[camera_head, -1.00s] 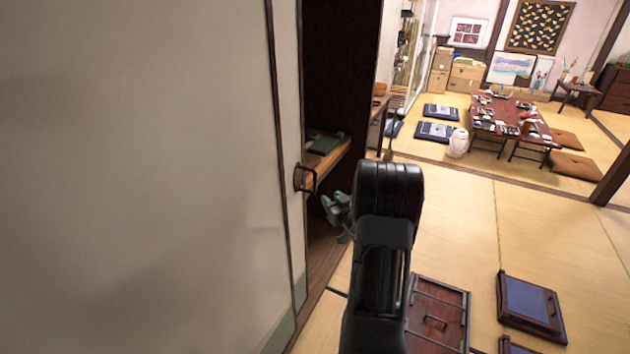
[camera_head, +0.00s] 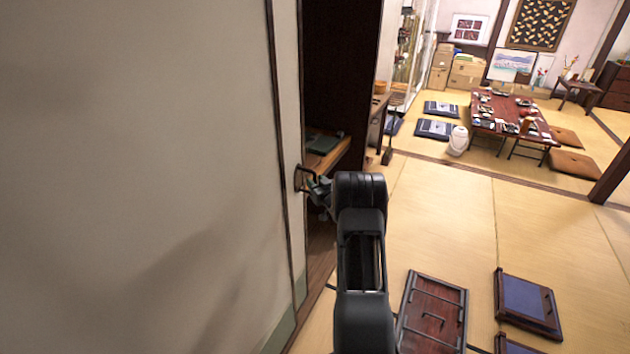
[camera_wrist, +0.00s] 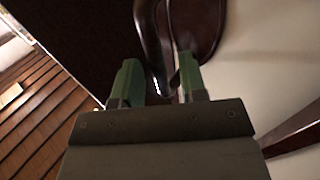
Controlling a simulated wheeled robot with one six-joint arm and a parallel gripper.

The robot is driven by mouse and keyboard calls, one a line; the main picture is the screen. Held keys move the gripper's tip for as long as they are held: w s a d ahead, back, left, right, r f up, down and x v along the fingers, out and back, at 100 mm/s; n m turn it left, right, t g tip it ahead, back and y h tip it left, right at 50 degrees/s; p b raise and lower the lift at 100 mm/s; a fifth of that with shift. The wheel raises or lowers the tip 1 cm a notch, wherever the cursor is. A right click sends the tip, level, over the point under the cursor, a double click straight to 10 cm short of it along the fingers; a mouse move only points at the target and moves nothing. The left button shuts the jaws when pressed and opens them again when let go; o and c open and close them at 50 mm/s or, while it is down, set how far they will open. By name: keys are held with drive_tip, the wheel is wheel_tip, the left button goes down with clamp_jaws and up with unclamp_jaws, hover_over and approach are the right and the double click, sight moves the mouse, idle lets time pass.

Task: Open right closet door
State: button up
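The pale closet door (camera_head: 150,150) with a dark edge frame fills the left of the head view. Its dark loop handle (camera_head: 303,177) is on the door's right edge. My gripper (camera_head: 319,187) is at the handle, partly hidden behind my arm. In the wrist view, the two green fingers of my gripper (camera_wrist: 158,85) are apart. The dark curved handle (camera_wrist: 150,38) reaches down to between the fingertips, with a light gap beside it. I cannot tell whether a finger touches it. The pale door panel also shows on the right there (camera_wrist: 265,70).
Right of the door is a dark closet opening (camera_head: 338,80) with a wooden shelf (camera_head: 330,155) inside. A folded table (camera_head: 433,315) and a blue-topped item (camera_head: 528,303) lie on the tatami (camera_head: 480,220). A low set table (camera_head: 508,115) stands farther back.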

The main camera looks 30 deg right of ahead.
drive_tip(key=shift+w, duration=0.45)
drive_tip(key=shift+c, duration=0.4)
clamp_jaws()
